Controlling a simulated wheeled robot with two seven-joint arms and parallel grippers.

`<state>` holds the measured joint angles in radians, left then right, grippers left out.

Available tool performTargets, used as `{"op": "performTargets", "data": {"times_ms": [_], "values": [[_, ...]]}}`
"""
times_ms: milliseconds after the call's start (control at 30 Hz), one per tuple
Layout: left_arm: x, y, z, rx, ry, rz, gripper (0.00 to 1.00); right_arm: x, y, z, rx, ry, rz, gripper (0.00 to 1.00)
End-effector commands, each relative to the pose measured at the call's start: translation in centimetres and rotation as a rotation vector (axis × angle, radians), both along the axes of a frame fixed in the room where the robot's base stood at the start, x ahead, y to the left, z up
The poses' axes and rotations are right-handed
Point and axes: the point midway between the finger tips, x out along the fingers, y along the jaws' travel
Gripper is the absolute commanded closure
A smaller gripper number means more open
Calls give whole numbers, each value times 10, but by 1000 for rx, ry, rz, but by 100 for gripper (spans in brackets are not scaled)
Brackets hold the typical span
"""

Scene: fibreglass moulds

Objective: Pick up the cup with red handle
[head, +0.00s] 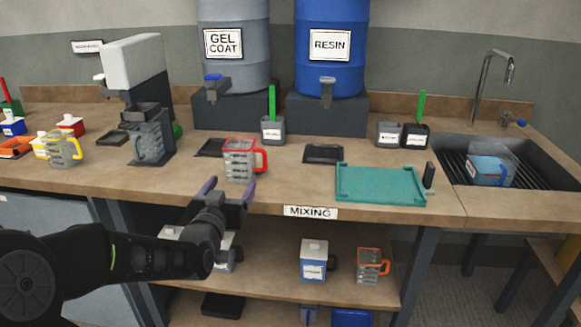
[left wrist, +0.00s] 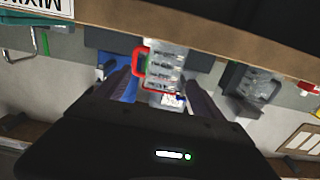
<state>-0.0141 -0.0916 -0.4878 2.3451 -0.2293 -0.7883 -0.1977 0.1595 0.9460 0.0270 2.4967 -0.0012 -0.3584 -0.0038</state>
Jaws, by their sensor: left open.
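A clear measuring cup with a red rim and red handle (head: 239,159) stands upright on the mixing bench near its front edge, its handle to the right. My left gripper (head: 225,187) is open and empty, just in front of and below the cup, with its two fingers pointing towards it. In the left wrist view the same cup (left wrist: 165,68) appears beyond and between the open fingers (left wrist: 160,80), with its red handle on the left. I see no contact between the fingers and the cup. My right gripper is in neither view.
The bench edge carries a MIXING label (head: 310,212). A teal tray (head: 380,184) lies to the right of the cup. A yellow-handled cup (head: 62,149) stands far left, and an orange-handled cup (head: 371,266) is on the lower shelf. Grey and blue drums stand behind.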

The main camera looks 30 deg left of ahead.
Motion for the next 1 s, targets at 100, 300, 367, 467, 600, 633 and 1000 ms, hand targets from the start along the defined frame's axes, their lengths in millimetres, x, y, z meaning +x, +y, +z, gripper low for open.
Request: {"op": "performTargets", "data": {"times_ms": [100, 300, 367, 467, 600, 633, 1000], "values": [[-4, 8, 9, 10, -25, 14, 22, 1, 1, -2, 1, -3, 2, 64], [-4, 7, 9, 9, -24, 13, 22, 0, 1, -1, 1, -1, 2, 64], [-4, 7, 9, 9, -23, 13, 22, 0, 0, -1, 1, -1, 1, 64], [0, 8, 9, 10, -22, 12, 22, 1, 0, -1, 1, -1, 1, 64], [16, 13, 8, 10, -20, 11, 22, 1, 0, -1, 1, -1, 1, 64], [21, 15, 8, 11, -20, 11, 22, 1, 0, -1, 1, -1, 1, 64], [61, 29, 8, 8, -21, 11, 22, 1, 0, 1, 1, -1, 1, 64]]}}
